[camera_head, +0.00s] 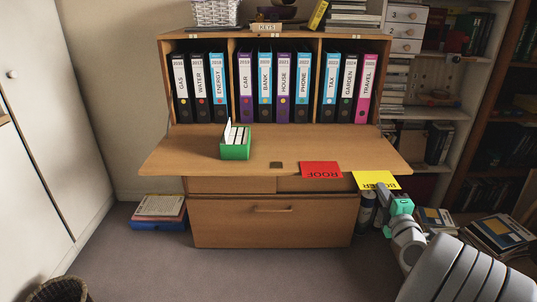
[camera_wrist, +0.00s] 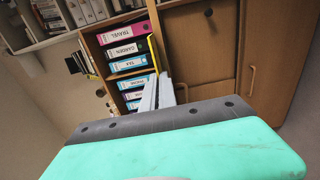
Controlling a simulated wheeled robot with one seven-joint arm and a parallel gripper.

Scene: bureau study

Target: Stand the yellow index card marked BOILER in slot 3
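The yellow index card (camera_head: 371,178) lies at the right front of the lowered wooden desk flap, its near part sticking out past the front edge. Its lettering is upside down and partly covered by my gripper. My gripper (camera_head: 383,191) is at the card's near edge. In the wrist view the card (camera_wrist: 152,51) shows almost edge-on, just beyond my fingertips (camera_wrist: 161,78). The fingers are close together; whether they grip the card is unclear. A green card holder (camera_head: 235,152) with several white dividers stands left of centre on the flap. Its slot numbers are too small to read.
A red card marked ROOF (camera_head: 321,169) lies on the flap (camera_head: 300,147), left of the yellow card. Several ring binders (camera_head: 265,88) fill the compartments behind. Books (camera_head: 500,233) are stacked on the floor at right. The flap between holder and red card is mostly clear.

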